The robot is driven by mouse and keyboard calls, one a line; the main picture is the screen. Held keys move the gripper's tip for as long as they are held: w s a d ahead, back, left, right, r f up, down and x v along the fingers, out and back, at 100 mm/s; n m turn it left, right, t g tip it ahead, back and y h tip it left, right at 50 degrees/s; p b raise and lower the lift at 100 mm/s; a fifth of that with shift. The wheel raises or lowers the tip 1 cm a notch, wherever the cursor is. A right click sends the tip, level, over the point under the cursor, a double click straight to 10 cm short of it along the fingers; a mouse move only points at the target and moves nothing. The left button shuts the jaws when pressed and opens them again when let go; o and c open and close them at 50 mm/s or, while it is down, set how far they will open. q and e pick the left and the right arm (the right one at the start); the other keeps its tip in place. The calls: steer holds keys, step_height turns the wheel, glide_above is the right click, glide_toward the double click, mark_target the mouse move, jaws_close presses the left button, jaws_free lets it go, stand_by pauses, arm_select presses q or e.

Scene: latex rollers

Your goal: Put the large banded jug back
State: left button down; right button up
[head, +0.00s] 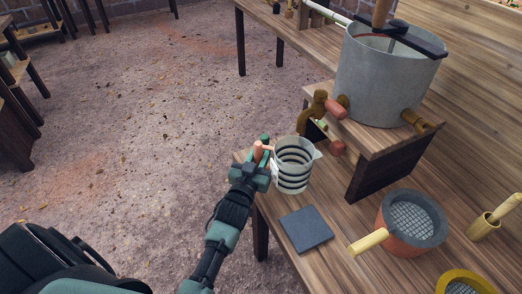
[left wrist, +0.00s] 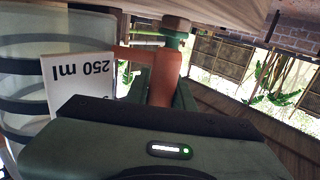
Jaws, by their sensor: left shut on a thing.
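The banded jug (head: 293,160) is pale and translucent with dark bands and an open top. It is at the bench's left edge, upright, just below and left of the tank's taps. I cannot tell whether its base touches the bench. My left gripper (head: 262,167) is shut on its reddish handle (head: 257,151), on the jug's left side. In the left wrist view the jug (left wrist: 18,75) is at the left, with a white "250 ml" label (left wrist: 78,86) upside down, and the handle (left wrist: 164,78) is between the fingers. My right gripper is not in view.
A grey tank (head: 385,80) with taps (head: 334,106) stands on a raised wooden shelf (head: 385,155). A dark square slab (head: 306,229) lies on the bench near the jug.

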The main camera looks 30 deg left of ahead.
arm_select(q)
steer(key=shift+r, duration=0.1)
steer(key=shift+f, duration=0.3)
steer(key=shift+f+b, duration=0.4)
steer(key=c, duration=1.1)
jaws_free()
steer(key=shift+s, duration=0.15)
